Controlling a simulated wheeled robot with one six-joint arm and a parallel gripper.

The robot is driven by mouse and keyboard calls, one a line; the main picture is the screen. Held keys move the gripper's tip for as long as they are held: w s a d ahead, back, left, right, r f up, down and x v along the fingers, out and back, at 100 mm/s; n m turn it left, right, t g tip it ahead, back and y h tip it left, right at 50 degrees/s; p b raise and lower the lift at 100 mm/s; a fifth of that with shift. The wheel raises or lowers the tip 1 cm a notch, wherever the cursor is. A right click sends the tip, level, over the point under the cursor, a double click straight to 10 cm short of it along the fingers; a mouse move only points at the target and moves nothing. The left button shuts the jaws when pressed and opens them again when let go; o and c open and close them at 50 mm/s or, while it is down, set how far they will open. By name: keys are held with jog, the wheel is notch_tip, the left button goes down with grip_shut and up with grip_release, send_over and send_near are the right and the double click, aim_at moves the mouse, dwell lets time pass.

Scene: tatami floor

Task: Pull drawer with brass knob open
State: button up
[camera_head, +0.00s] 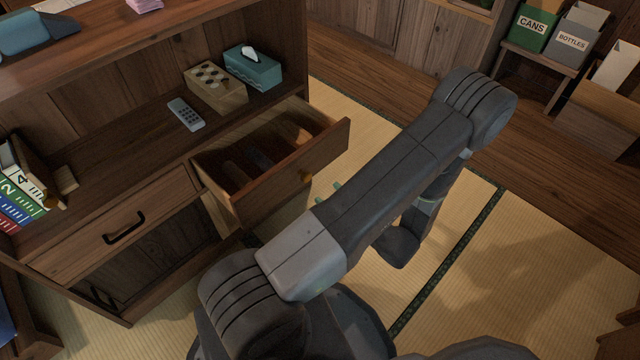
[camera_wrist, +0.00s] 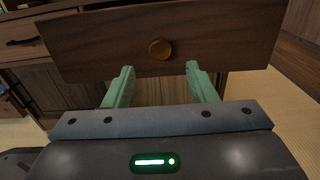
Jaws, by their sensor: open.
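The drawer with the brass knob (camera_head: 290,172) stands pulled out of the wooden cabinet in the head view, and its inside shows. Its front also fills the top of the wrist view (camera_wrist: 100,45). The round brass knob (camera_wrist: 160,49) sits in the middle of that front; in the head view the knob (camera_head: 305,176) is small. My gripper (camera_wrist: 158,72) is open, with its two green fingers apart just below the knob in the picture. Nothing is between the fingers. In the head view only the green fingertips (camera_head: 328,190) show past my arm.
A second drawer with a black handle (camera_head: 124,227) is shut at the left. Tatami floor (camera_head: 530,260) to the right is clear.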

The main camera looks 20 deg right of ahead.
aim_at(308, 178)
jog(key=v, duration=0.6)
jog(key=shift+p, duration=0.45)
jog(key=shift+s, duration=0.15)
jog(key=b+x, duration=0.2)
jog(key=x, duration=1)
jog(key=shift+b+x, duration=0.35)
jog(key=shift+x, duration=0.55)
